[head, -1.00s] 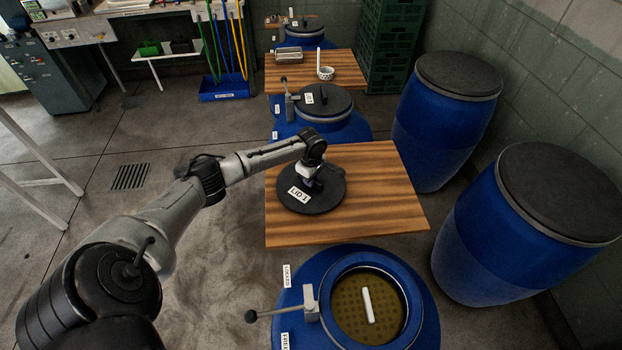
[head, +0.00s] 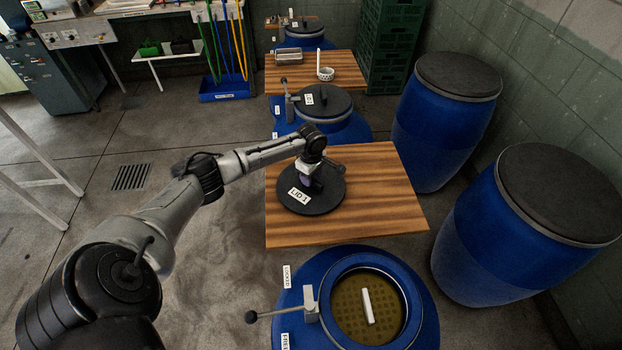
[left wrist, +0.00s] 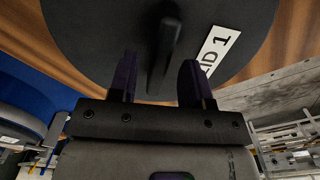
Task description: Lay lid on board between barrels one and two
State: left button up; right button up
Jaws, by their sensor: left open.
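The round black lid (head: 328,203), with a white "LID 1" label, lies flat on the striped wooden board (head: 385,205), inside its edges and toward the left side. My left gripper (head: 314,183) is over the middle of the lid. In the left wrist view its dark purple fingers (left wrist: 158,64) are open, one on each side of the lid's upright black handle (left wrist: 166,48). The near blue barrel (head: 410,290) is uncovered and shows brownish brine with a white bar. The far blue barrel (head: 350,130) has a dark lid on. My right gripper is not in view.
Two tall blue barrels with dark tops, one nearer (head: 470,240) and one farther (head: 430,140), stand at the right by the wall. A lever (head: 282,313) sticks out left of the uncovered barrel.

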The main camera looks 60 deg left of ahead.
pick_arm(q)
notch_tip(320, 180, up, 10)
jog(key=p, duration=0.1)
dwell(0.5)
